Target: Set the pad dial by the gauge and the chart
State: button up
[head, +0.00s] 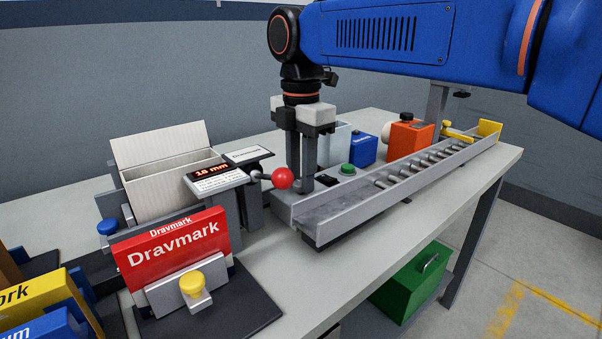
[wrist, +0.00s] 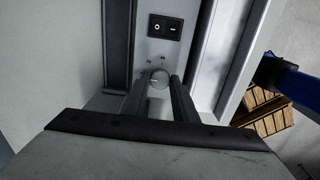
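The pad dial (wrist: 159,79) is a small round grey knob with a pale pointer mark, on a grey panel in the wrist view; small marks lie around it. My gripper (wrist: 160,92) points down over it, one finger on each side; whether the fingers touch it is unclear. The gauge (head: 212,171) is a dark display with red digits that seem to read 18 mm. A white card (head: 219,181) below it, likely the chart, has print too small to read.
A red-ball lever (head: 282,178) stands close in front of my gripper. A black switch (wrist: 165,27) sits beyond the dial. A green button (head: 347,168) and a roller chute (head: 400,180) lie to the right. A red Dravmark carton (head: 172,248) stands front left.

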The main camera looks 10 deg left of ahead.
jog(key=shift+m, duration=0.3)
jog(key=m, duration=0.3)
jog(key=shift+m, duration=0.4)
jog(key=m, duration=0.4)
jog(key=shift+m, duration=0.3)
jog(key=m, duration=0.4)
jog(key=shift+m, duration=2.4)
jog(key=o, duration=1)
jog(key=shift+r, duration=0.1)
notch_tip(320, 180, up, 17)
jog(key=shift+r, duration=0.1)
